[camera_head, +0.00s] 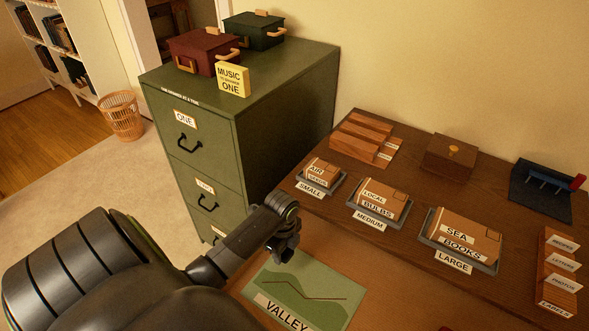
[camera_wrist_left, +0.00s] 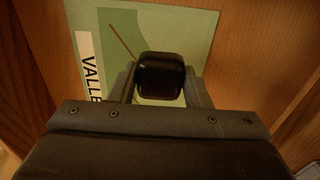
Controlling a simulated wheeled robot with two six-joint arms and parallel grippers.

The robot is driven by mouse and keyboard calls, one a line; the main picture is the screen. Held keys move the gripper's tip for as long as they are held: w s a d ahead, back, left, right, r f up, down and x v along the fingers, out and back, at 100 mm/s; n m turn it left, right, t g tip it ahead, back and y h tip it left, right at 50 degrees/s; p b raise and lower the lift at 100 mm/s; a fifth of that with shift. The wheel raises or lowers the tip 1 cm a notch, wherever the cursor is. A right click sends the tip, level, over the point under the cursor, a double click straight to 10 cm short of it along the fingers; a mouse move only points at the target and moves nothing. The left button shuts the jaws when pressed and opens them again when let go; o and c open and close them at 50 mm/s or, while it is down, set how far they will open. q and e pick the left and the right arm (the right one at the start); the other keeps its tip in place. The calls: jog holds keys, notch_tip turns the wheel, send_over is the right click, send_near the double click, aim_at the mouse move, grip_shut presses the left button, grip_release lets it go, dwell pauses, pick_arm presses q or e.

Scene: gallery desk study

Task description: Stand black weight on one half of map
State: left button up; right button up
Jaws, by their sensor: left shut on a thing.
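The map (camera_head: 318,288) is a green sheet marked VALLEY with a thin dark line across it. It lies flat on the desk and also shows in the left wrist view (camera_wrist_left: 189,40). My left gripper (camera_head: 287,252) is over the map's far left part in the head view. In the left wrist view it is shut on the black weight (camera_wrist_left: 161,76), a dark block with rounded corners. I cannot tell whether the weight touches the map. In the head view the weight is hard to tell from the dark gripper. My right gripper is not in view.
Trays with boxes labelled small (camera_head: 320,179), medium (camera_head: 378,202) and large (camera_head: 459,238) stand behind the map. A green filing cabinet (camera_head: 236,124) rises at the desk's left. A label rack (camera_head: 558,275) stands at the right. The desk right of the map is mostly clear.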

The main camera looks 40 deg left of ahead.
aim_at(285, 268)
pick_arm(q)
jog(key=shift+w+f, duration=0.1)
jog(key=shift+f, duration=3.4)
jog(key=o, duration=1.3)
jog(key=shift+f, duration=0.1)
notch_tip(285, 268, up, 12)
jog(key=shift+r, duration=0.15)
